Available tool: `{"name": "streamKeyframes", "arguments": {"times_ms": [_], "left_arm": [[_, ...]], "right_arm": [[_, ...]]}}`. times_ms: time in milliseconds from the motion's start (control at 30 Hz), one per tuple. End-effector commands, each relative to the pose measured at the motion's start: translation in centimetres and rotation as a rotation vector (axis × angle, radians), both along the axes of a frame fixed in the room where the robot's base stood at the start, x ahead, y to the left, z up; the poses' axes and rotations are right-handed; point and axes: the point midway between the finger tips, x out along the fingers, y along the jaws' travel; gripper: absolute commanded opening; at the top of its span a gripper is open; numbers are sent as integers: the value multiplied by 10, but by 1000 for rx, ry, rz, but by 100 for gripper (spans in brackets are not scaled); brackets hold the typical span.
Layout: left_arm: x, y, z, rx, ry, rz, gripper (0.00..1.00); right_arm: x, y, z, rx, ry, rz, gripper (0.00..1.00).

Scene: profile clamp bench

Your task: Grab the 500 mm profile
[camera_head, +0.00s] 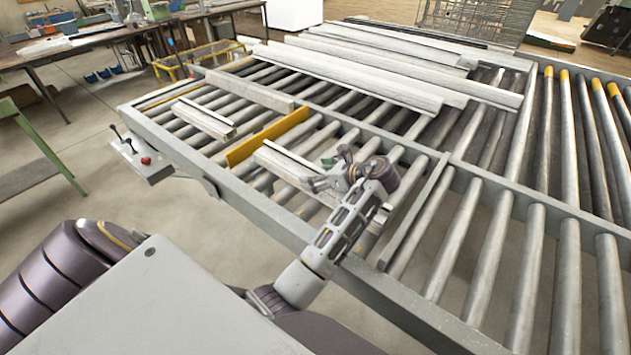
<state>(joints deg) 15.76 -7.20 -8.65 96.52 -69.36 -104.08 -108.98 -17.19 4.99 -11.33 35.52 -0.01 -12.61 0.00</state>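Light grey profiles of different lengths lie on a roller bench. Another short profile (204,119) lies to the left of the yellow bar. No length marks are readable, so I cannot tell which is the 500 mm one. My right gripper is not in view.
Long profiles (345,80) lie farther back on the rollers. A yellow bar (266,136) stands between the two short profiles. A control box (145,162) with levers and a red button is on the bench's left side. The rollers at right are bare.

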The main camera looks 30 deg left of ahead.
Motion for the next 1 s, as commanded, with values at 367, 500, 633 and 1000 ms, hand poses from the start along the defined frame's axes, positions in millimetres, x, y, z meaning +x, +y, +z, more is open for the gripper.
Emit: {"name": "streamKeyframes", "arguments": {"times_ms": [367,500,633,1000], "left_arm": [[0,0,0,0,0,0,31],[1,0,2,2,-4,0,17],[1,0,2,2,-4,0,17],[1,0,16,3,-6,0,17]], "right_arm": [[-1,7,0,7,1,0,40],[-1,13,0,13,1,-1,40],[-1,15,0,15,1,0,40],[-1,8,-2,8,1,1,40]]}}
